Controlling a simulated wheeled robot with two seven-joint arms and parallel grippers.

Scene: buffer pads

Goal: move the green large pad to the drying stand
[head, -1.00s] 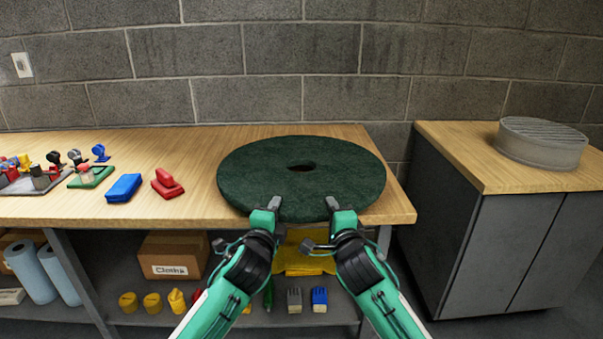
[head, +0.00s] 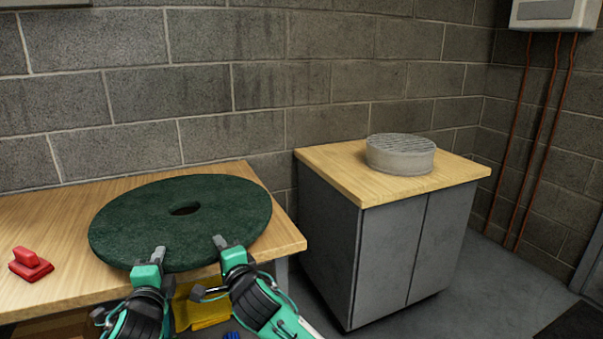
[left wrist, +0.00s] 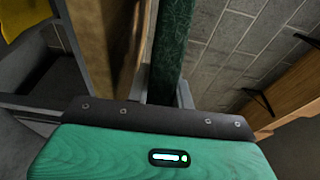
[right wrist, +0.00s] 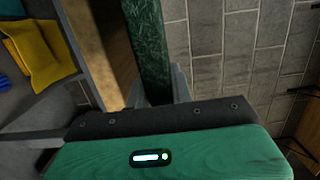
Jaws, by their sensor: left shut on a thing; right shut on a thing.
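The green large pad (head: 130,222) is a thick dark green disc with a centre hole, level at the right end of the wooden bench. My left gripper (head: 157,258) is shut on its front edge, and my right gripper (head: 222,243) is shut on the edge further right. The pad's edge shows between the fingers in the left wrist view (left wrist: 172,45) and in the right wrist view (right wrist: 149,45). In the wrist views the pad appears apart from the bench top. The drying stand (head: 400,155), a round grey drum with a grated top, stands on a separate cabinet to the right.
The wood-topped grey cabinet (head: 345,183) has free top around the stand. A floor gap separates it from the bench (head: 60,275). A red block with a handle (head: 30,264) lies left of the pad. A yellow cloth (head: 205,308) is below the bench top.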

